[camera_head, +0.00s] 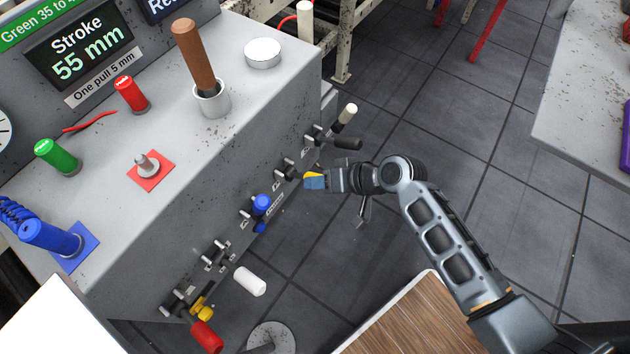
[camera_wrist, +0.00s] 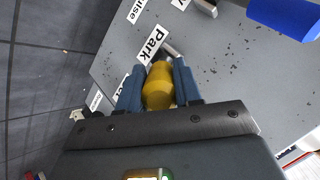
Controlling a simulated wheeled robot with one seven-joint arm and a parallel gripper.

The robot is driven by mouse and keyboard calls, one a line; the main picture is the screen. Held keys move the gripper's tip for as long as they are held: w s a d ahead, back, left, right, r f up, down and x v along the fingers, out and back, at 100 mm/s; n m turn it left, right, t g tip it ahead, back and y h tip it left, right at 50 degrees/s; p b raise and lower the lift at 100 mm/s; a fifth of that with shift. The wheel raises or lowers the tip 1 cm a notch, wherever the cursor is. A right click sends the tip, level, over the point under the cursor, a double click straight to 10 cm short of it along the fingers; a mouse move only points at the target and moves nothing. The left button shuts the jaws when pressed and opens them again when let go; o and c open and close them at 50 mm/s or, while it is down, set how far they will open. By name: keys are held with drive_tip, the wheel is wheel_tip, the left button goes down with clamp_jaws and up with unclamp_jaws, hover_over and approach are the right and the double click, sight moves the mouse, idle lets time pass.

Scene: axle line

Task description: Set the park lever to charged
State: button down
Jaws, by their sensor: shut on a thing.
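In the wrist view, the yellow knob (camera_wrist: 158,85) of a lever sits between the two blue fingers of my gripper (camera_wrist: 157,92). A short grey stem runs from it to the grey panel, beside a white label reading Park (camera_wrist: 151,44). In the head view, my gripper (camera_head: 314,182) is at the side face of the grey machine, shut on the knob, of which a bit of yellow (camera_head: 312,174) shows. The fingers hide most of the lever in the head view, so I cannot tell which position it is in.
A wooden-topped surface (camera_head: 415,325) lies below my arm. The tiled floor (camera_head: 450,120) to the right is open.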

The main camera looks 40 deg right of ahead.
drive_tip(key=shift+s+d+f+t+y+b, duration=0.1)
drive_tip(key=shift+s+f+t+y+b, duration=0.15)
drive_tip(key=shift+f+t+b, duration=0.75)
drive_tip(key=shift+s+d+f+t+y+b, duration=0.15)
drive_tip(key=shift+s+f+b, duration=0.15)
drive_tip(key=shift+b, duration=1.4)
drive_tip(key=shift+a, duration=0.1)
drive_tip(key=c, duration=0.8)
unclamp_jaws()
drive_tip(key=shift+r, duration=0.1)
drive_tip(key=v, duration=0.8)
drive_tip(key=shift+w, duration=0.1)
